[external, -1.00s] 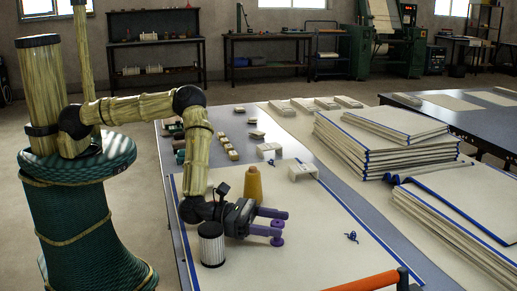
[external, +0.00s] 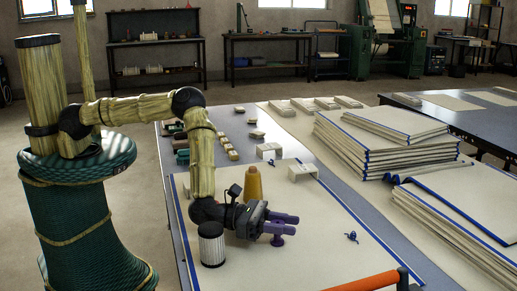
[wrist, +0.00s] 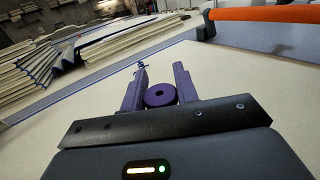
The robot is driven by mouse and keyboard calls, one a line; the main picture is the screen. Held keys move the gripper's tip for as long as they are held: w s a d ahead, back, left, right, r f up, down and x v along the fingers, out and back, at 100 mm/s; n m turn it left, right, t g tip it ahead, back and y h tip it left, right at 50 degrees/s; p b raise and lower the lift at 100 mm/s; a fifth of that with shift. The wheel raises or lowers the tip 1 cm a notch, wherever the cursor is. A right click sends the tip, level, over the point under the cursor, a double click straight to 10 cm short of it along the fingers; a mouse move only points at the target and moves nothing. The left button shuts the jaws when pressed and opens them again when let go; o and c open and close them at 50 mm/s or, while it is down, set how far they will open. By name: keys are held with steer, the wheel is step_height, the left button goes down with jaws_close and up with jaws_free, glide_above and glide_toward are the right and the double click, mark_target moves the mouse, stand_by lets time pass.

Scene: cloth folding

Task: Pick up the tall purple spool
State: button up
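The purple spool (external: 277,241) stands on the cream cloth (external: 325,255); its lower flange shows below my fingers in the external view. In the wrist view its round top (wrist: 160,95) with a dark centre hole lies between my two purple fingers. My gripper (external: 292,222) points to the right, low over the cloth. Its fingers (wrist: 159,85) are close against both sides of the spool, with no clear gap. The fingers hide the spool's upper part in the external view. I see no clear gap between spool and cloth.
A yellow cone (external: 253,182) stands behind my wrist, and a striped cylinder (external: 211,247) with a dark top stands before it. A small blue tangle (external: 351,237) lies to the right. An orange bar (external: 365,281) crosses the front edge. Stacked cloth panels (external: 375,140) are at right.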

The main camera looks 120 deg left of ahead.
steer(key=shift+c, duration=1)
steer(key=shift+r, duration=0.1)
step_height(320, 180, up, 10)
